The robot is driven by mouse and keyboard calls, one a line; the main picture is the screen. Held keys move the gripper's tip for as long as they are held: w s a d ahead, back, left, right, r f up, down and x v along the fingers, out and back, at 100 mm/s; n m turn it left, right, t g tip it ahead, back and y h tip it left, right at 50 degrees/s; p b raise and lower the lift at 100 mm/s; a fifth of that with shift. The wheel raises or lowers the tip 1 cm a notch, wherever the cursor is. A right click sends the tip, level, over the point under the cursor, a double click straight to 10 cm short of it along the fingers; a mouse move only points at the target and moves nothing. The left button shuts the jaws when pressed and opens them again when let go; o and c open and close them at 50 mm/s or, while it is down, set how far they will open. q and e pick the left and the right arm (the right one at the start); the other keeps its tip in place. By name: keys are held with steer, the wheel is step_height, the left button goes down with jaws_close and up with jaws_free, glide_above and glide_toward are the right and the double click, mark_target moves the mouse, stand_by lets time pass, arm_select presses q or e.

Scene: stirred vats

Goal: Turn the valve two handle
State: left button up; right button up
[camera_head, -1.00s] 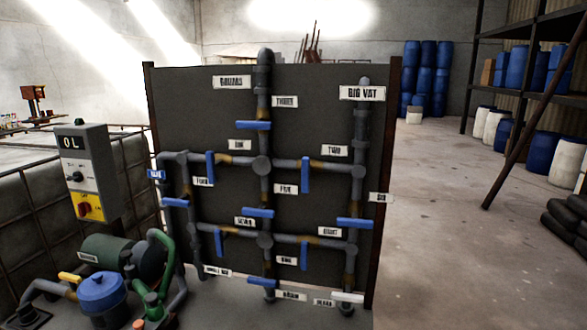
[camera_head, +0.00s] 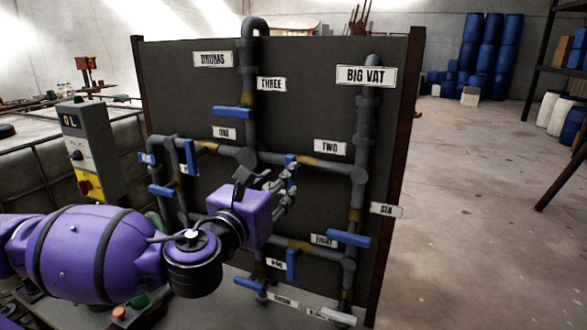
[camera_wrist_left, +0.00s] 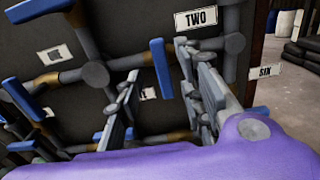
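The valve two handle is a blue vertical lever (camera_head: 291,165) on the upper right horizontal pipe, left of the white TWO label (camera_head: 331,147). My left gripper (camera_head: 282,183) is in front of it in the head view and hides its lower part. In the left wrist view the blue handle (camera_wrist_left: 161,68) hangs upright between the two spread fingers of my left gripper (camera_wrist_left: 158,60). The fingers are open, one on each side of it. I cannot tell whether either finger touches it. My right gripper is not in view.
Other blue handles are close by, including one below on the lower pipe (camera_head: 291,265) and the valve three handle (camera_head: 232,112). Grey pipes run across the dark panel (camera_head: 310,110). A grey control box (camera_head: 90,150) stands left. The floor (camera_head: 470,200) right of the panel is clear.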

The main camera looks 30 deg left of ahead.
arm_select(q)
steer(key=w+b, duration=0.2)
steer(key=w, duration=0.1)
steer(key=w+b, duration=0.1)
steer(key=w, duration=0.3)
steer(key=shift+w+a+f+b, duration=0.15)
steer(key=shift+w+f+b, duration=0.05)
steer(key=shift+b, duration=0.2)
jaws_close()
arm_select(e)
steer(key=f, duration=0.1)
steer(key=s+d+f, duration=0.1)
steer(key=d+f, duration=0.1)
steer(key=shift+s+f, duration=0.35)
